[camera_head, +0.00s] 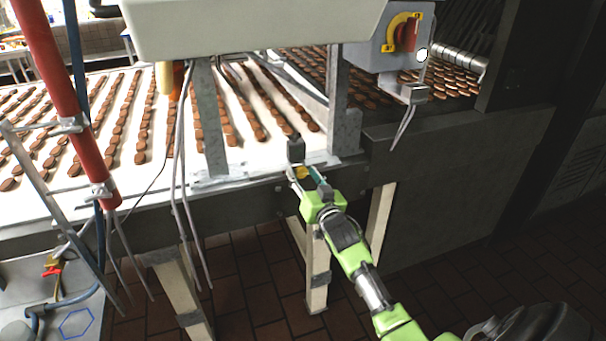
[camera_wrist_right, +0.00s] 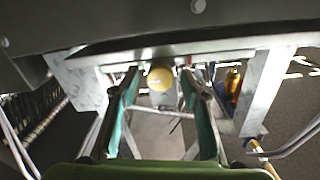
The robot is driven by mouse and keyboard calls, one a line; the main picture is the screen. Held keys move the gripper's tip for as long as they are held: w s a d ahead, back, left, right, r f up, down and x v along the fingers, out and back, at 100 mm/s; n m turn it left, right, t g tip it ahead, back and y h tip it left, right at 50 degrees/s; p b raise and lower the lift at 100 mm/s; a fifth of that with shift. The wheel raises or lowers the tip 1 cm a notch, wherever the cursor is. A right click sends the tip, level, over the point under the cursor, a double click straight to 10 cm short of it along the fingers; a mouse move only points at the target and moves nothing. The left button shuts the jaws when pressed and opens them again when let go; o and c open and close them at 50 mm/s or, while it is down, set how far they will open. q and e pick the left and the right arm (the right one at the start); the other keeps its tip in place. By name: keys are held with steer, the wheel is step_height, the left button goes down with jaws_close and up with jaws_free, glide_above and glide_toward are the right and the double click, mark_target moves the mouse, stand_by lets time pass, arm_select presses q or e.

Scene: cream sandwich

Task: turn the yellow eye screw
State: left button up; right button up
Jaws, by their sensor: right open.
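The yellow eye screw (camera_head: 301,172) is a small yellow spot at the edge of the conveyor frame in the head view, right by my right gripper (camera_head: 309,177). In the right wrist view it shows as a round yellow knob (camera_wrist_right: 160,79). There the two teal-lined fingers of the right gripper (camera_wrist_right: 159,88) stand apart, one on each side of the knob. A gap shows on both sides, and I see no clear contact. The eye or ring shape of the screw cannot be made out. My left gripper is not in view.
A white conveyor belt (camera_head: 110,156) carries rows of brown biscuits behind the screw. A grey metal post (camera_head: 338,100) and a switch box with a red-yellow knob (camera_head: 405,36) stand near. Cables (camera_head: 181,150) hang at left. A red pole (camera_head: 60,80) stands farther left.

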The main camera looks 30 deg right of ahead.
steer(key=shift+w, duration=0.25)
steer(key=c, duration=1.1)
